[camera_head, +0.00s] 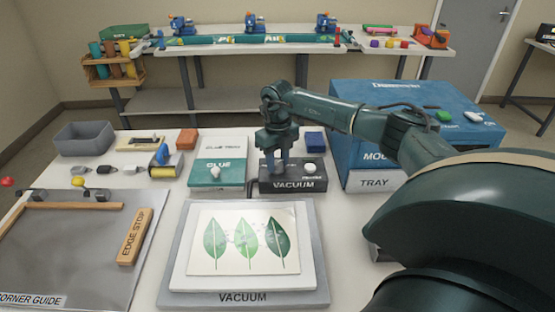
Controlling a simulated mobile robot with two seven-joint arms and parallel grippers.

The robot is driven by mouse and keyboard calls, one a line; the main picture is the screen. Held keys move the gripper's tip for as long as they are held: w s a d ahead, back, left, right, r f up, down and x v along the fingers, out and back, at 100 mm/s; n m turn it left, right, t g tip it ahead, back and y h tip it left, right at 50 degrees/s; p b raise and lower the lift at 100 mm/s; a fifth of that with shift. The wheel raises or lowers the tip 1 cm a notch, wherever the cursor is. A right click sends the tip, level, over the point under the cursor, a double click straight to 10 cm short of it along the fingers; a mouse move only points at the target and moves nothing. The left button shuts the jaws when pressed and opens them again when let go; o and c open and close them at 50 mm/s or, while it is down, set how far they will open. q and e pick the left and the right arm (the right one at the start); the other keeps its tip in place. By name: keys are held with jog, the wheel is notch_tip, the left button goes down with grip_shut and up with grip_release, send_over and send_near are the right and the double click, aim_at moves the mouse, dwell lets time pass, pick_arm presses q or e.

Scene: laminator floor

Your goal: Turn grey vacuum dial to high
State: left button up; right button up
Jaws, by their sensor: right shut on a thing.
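The dark control box labelled VACUUM (316,178) stands behind the vacuum plate near the middle of the table. My right gripper (277,163) points down at the left part of the box's top and is shut on the grey vacuum dial there. The fingers hide the dial, so its pointer and setting cannot be read. A white knob (310,168) sits on the same box, to the right of the fingers, with small lettering above it. My left gripper is not in view.
The vacuum plate (243,298) carries a leaf print (229,264) in front. A teal glue box (202,175) is close left of the control box. A blue machine with a TRAY label (374,182) stands right. The corner guide board (75,255) lies left.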

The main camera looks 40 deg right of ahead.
aim_at(278, 163)
jog(key=o, duration=1)
jog(key=shift+c, duration=0.2)
notch_tip(278, 163, up, 13)
jog(key=b, duration=0.1)
jog(key=shift+r+b, duration=0.15)
jog(key=shift+b, duration=0.15)
jog(key=shift+s, duration=0.1)
